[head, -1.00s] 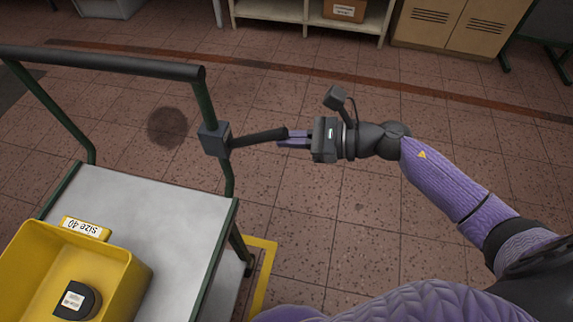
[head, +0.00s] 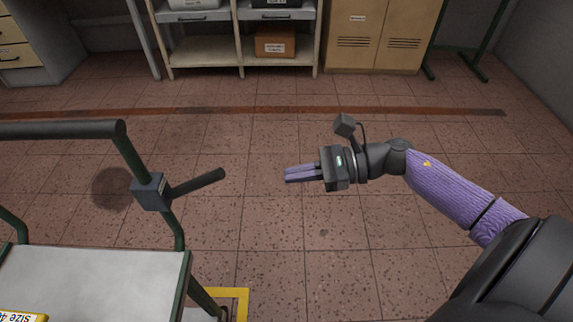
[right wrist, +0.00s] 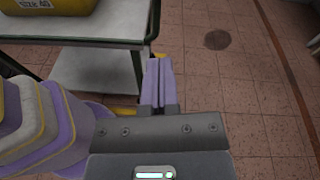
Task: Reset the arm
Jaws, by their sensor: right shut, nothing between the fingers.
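My right gripper (head: 301,173) is at mid-frame in the head view, over open floor. Its purple fingers are together with nothing between them, and they point left. In the right wrist view the fingers (right wrist: 158,82) show side by side, closed. The black lever (head: 197,183) on the cart's post box is to the left of the fingertips, with a clear gap between them. My left gripper shows in neither view.
The green-framed cart (head: 95,275) with a grey top stands at the lower left; a yellow bin (right wrist: 50,6) sits on it. Shelves (head: 240,40) and a tan cabinet (head: 375,35) line the back. Floor between them is clear.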

